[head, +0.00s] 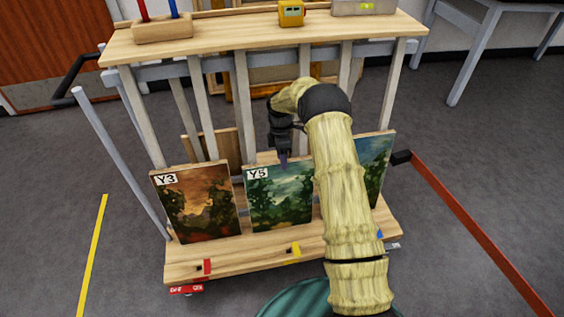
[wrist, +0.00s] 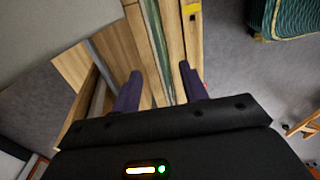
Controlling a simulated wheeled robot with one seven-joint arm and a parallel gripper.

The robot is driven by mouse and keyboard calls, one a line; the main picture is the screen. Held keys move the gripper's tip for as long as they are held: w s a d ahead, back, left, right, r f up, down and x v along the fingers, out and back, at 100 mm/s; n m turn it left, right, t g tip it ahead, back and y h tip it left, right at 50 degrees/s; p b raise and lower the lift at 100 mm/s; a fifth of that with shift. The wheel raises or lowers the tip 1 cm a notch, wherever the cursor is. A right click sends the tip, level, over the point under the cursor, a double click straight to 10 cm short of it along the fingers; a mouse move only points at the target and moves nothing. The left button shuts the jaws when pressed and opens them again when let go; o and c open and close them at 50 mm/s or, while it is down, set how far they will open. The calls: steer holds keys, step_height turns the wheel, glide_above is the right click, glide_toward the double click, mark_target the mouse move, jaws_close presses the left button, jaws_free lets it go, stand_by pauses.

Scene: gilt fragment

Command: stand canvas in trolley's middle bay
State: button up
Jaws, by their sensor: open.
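The trolley (head: 240,258) has wooden bays divided by grey uprights. A canvas labelled Y5 (head: 280,197), a green landscape, stands upright, leaning slightly back, in the middle bay on the lower shelf. My gripper (head: 283,160) is over its top edge, near the middle. In the wrist view the two purple fingers of the gripper (wrist: 158,86) are apart, with the thin canvas edge (wrist: 154,30) running between them. I cannot tell whether either finger touches it. A canvas labelled Y3 (head: 196,203), orange and brown, stands in the left bay. A green canvas (head: 374,168) in the right bay is partly hidden by my arm.
The trolley's top board (head: 225,37) carries a wooden block with red and blue rods (head: 162,28), a yellow device (head: 291,13) and a grey box (head: 358,7). A red barrier bar (head: 480,225) lies at right. A grey table (head: 480,35) stands behind right.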

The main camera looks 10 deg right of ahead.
step_height(320, 180, up, 9)
steer(key=w+p, duration=0.1)
steer(key=p, duration=0.1)
steer(key=shift+w, duration=0.15)
stand_by(0.8)
steer(key=s+a+r+m+t, duration=0.1)
steer(key=s+r+m+t, duration=0.1)
steer(key=s+r+m, duration=0.85)
steer(key=s+d+r+m+t, duration=0.15)
steer(key=s+m, duration=0.65)
steer(key=s, duration=1.4)
step_height(320, 180, up, 27)
steer(key=p, duration=2.7)
steer(key=shift+w+a+t+p, duration=0.25)
steer(key=shift+t+p, duration=0.1)
steer(key=shift+p, duration=0.05)
steer(key=shift+f+n, duration=0.15)
steer(key=shift+n, duration=0.1)
